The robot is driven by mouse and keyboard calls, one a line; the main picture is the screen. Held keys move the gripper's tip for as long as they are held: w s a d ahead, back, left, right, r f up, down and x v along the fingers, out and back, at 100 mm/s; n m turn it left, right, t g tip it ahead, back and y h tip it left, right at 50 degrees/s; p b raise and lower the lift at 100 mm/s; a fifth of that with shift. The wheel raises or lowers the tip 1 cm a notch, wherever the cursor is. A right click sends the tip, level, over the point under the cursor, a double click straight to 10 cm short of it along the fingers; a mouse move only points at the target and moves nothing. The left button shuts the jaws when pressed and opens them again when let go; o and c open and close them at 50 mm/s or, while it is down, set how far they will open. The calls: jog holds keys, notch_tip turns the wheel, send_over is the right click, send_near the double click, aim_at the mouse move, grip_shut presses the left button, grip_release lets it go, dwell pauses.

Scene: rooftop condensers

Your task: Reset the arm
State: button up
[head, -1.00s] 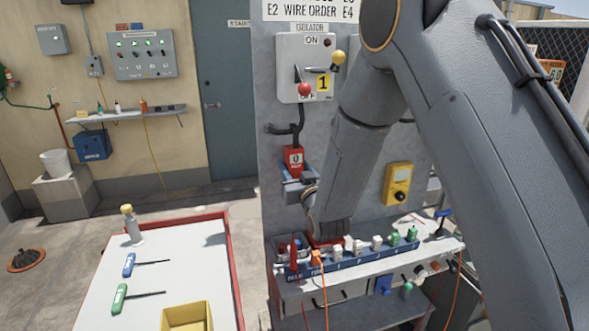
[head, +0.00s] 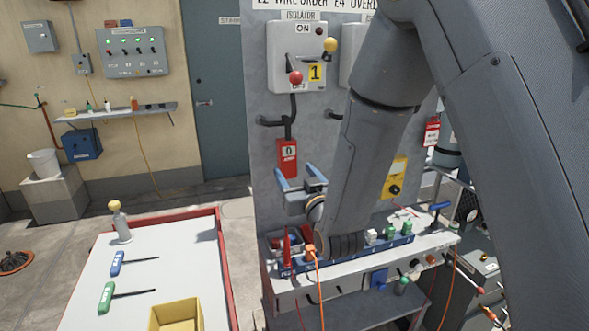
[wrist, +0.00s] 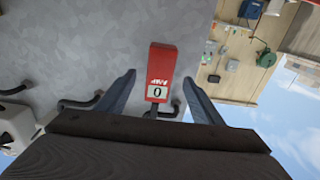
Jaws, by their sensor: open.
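My gripper (head: 302,180) is open and empty in the head view, its two blue-grey fingers pointing up the grey panel, just below a red tag box marked 0 (head: 288,158). In the wrist view the fingers (wrist: 160,95) stand apart, and the red box (wrist: 159,70) shows upside down between and beyond them. I cannot tell how far the box is from the fingertips. My forearm hides part of the panel and part of the bench below it.
The isolator (head: 297,57) with red and yellow knobs is on the panel above. A bench below holds a blue rail (head: 350,255) with several plugs and an orange cord. At left, a white table (head: 170,262) holds a yellow bin (head: 176,314) and green and blue hex keys.

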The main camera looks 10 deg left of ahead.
jog(key=s+d+f+m+g+h, duration=0.2)
jog(key=s+d+f+g+h, duration=0.15)
jog(key=d, duration=0.55)
jog(key=s+d+f+m+g+h, duration=0.1)
jog(key=s+d+f+g+h, duration=0.3)
jog(key=d, duration=0.5)
jog(key=s+d+f+m+g, duration=0.1)
jog(key=s+d+g, duration=0.3)
jog(key=s, duration=0.5)
jog(key=s+d+f+m+g, duration=0.1)
jog(key=s+d+f+g, duration=0.1)
jog(key=s+d, duration=0.4)
jog(key=s+g, duration=0.1)
jog(key=s, duration=0.3)
jog(key=shift+f+g, duration=0.25)
jog(key=shift+g, duration=0.1)
jog(key=shift+d+h, duration=0.1)
jog(key=shift+h, duration=0.15)
